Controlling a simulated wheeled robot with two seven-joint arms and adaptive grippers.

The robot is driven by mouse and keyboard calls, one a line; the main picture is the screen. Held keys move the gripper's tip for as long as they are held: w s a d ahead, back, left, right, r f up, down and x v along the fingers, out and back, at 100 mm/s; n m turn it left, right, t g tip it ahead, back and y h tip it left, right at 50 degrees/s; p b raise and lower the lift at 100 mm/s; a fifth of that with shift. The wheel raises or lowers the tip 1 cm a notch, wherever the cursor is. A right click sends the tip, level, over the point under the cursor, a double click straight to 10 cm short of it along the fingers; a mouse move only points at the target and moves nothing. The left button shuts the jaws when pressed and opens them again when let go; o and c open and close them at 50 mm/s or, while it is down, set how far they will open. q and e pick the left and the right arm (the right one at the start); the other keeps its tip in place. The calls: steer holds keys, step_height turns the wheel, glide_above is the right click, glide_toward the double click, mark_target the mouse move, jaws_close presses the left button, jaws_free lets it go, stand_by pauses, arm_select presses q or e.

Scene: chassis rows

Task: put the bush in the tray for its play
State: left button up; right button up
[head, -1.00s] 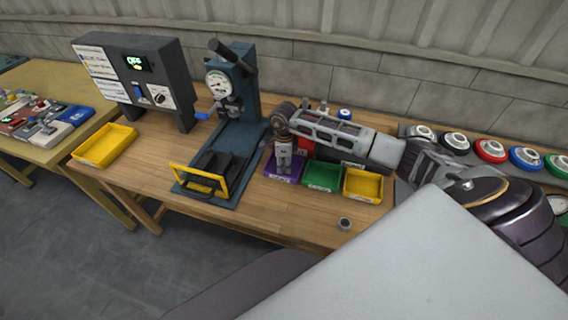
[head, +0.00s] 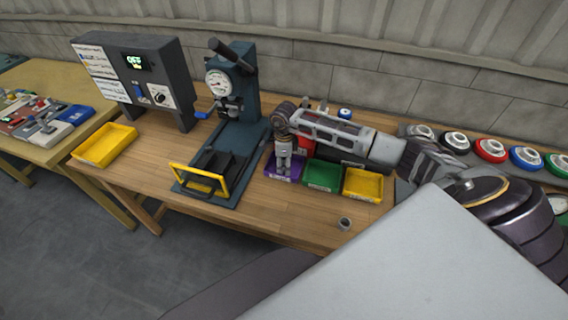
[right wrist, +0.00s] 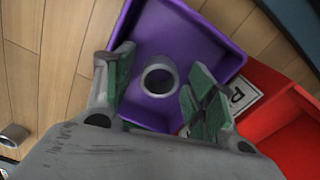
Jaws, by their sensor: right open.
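A grey ring-shaped bush (right wrist: 159,77) stands in the purple tray (right wrist: 208,42), with its open end towards the wrist camera. My right gripper (right wrist: 160,62) is open above the tray; its green-padded fingers are apart on either side of the bush, with no contact visible. In the head view my right gripper (head: 283,168) points down at the purple tray (head: 270,168) and hides the bush there. Another grey bush (head: 344,223) is on the bare table in front of the trays. It also shows in the right wrist view (right wrist: 13,136). My left gripper is not in view.
A green tray (head: 322,176) and a yellow tray (head: 362,185) stand right of the purple one, with a red tray (right wrist: 285,125) close by. A blue press (head: 236,120) with a yellow-framed guard stands to the left. The table's front edge is clear.

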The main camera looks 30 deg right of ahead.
step_height(320, 180, up, 12)
steer(key=shift+b, duration=0.45)
stand_by(0.8)
